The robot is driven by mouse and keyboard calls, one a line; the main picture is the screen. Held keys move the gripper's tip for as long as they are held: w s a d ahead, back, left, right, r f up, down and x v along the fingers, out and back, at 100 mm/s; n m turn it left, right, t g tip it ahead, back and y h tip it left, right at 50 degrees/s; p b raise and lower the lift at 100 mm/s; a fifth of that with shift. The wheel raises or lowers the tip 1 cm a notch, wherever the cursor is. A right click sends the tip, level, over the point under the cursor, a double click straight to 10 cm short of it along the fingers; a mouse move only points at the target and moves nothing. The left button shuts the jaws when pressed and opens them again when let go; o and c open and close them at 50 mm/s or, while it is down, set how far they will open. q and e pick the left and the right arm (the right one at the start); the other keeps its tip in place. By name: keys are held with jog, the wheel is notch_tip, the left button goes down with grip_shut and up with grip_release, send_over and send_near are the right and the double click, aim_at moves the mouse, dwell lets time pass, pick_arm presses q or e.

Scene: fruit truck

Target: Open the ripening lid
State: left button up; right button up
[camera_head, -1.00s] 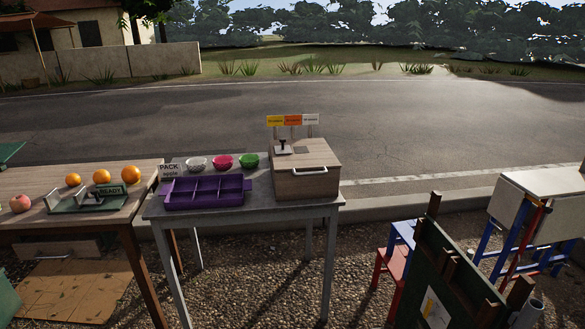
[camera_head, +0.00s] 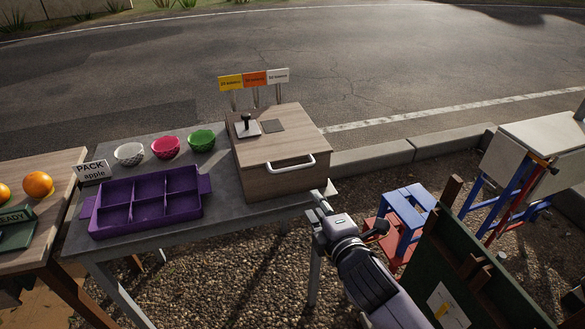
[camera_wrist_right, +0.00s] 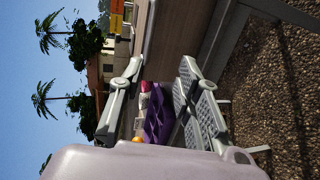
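The ripening box (camera_head: 290,187) is a light wooden box at the back right of the grey table. Its wooden lid (camera_head: 296,127) lies flat and shut, and a white bar handle (camera_head: 291,164) is on the front. My right gripper (camera_head: 322,205) is just right of and below the box's front right corner, apart from the handle. In the right wrist view its two fingers (camera_wrist_right: 161,70) are spread with nothing held between them, and the box's wooden side (camera_wrist_right: 180,35) rises ahead. My left gripper is not in view.
A purple divided tray (camera_head: 150,200) and white, pink and green bowls (camera_head: 166,147) stand left of the box. A black-knobbed plate (camera_head: 247,126) sits on the box top. A blue stool (camera_head: 407,212) and a green board (camera_head: 470,265) stand at right.

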aim_at(293, 170)
jog(key=x, duration=0.5)
jog(key=r+x, duration=0.1)
jog(key=x, duration=1)
jog(key=shift+w+a+r, duration=0.3)
jog(key=shift+w+a, duration=0.05)
jog(key=shift+w, duration=0.05)
jog(key=shift+c, duration=0.6)
grip_shut()
